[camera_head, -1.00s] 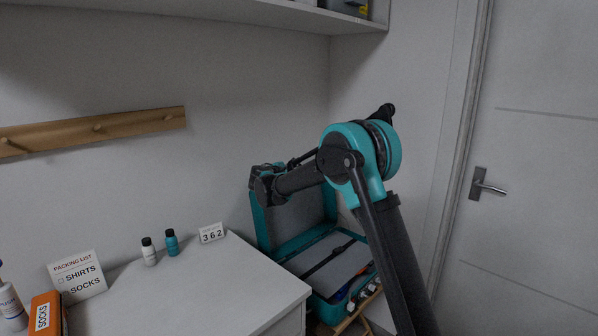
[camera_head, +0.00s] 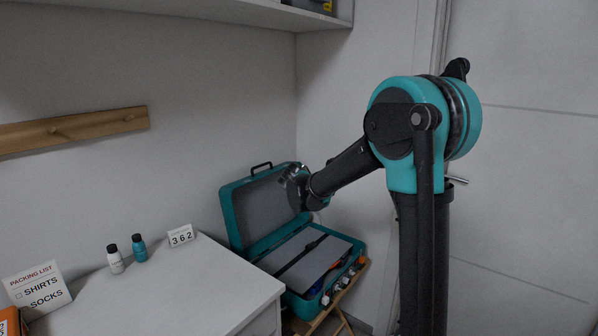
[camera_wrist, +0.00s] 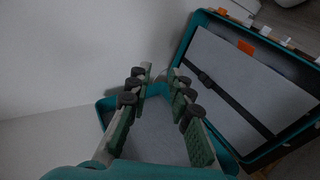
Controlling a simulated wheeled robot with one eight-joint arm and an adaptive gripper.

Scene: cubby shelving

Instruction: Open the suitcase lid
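The teal suitcase stands in the corner with its lid (camera_head: 262,205) raised, leaning back toward the wall, and its black handle (camera_head: 261,168) on the top edge. The base (camera_head: 320,262) lies open with a grey panel and a dark strap across it. My gripper (camera_head: 297,188) is in front of the lid's upper right part. In the wrist view my gripper (camera_wrist: 160,73) has its two fingers apart with nothing held between them. The lid (camera_wrist: 155,140) shows below and behind the fingers, and the base (camera_wrist: 240,85) is at right. Contact with the lid cannot be told.
The suitcase rests on a wooden stand (camera_head: 345,300). A white cabinet (camera_head: 190,290) is at left, with two small bottles (camera_head: 126,252), a number card (camera_head: 181,236) and a packing list sign (camera_head: 37,287). A shelf (camera_head: 220,10) hangs above.

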